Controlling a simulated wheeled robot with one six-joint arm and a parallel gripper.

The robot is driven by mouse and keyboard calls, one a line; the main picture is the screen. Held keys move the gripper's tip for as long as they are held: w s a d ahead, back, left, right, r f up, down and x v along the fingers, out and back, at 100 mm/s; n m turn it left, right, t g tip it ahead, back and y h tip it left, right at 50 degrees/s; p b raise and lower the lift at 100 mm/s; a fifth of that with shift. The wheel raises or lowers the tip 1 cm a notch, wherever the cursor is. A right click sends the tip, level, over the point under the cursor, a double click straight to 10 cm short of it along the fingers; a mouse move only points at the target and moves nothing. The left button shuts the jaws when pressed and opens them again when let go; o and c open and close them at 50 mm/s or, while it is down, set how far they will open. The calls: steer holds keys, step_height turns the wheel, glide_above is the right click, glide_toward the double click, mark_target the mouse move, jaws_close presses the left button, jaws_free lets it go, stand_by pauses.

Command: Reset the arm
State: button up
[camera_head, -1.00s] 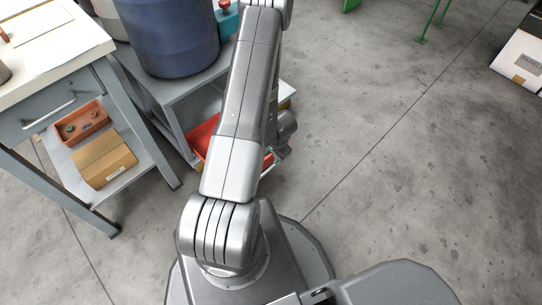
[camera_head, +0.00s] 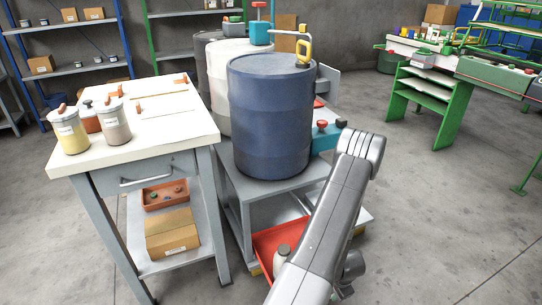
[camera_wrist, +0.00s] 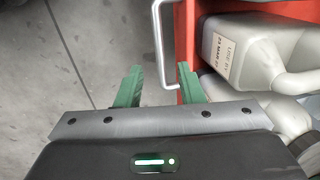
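My gripper (camera_wrist: 158,86) shows in the wrist view with two green fingers spread apart and nothing between them. Just beyond and beside the right finger is a red tray or box (camera_wrist: 188,40) with a light metal handle (camera_wrist: 160,45). Grey jugs (camera_wrist: 245,55) with a dated label sit in it, close to the right finger. In the head view my arm reaches up from the bottom centre and bends at the top; the gripper itself is hidden there.
A grey cart (camera_head: 240,190) bears a blue drum (camera_head: 270,115) and a white drum (camera_head: 222,80), left of my arm. A red tray (camera_head: 272,243) sits on its lower shelf. A white-topped workbench (camera_head: 165,128) stands at left. A green bench (camera_head: 445,115) stands at far right. Floor between is clear.

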steer(key=f+b, duration=0.1)
steer(key=f, duration=0.1)
steer(key=f+b, duration=0.1)
steer(key=f, duration=0.1)
steer(key=w+f, duration=0.1)
steer(key=f, duration=0.2)
steer(key=shift+w+a+b, duration=0.1)
steer(key=shift+a+b, duration=0.15)
steer(key=shift+b, duration=0.15)
steer(key=shift+s+d+r, duration=0.15)
steer(key=shift+s+r, duration=0.1)
steer(key=shift+s, duration=0.05)
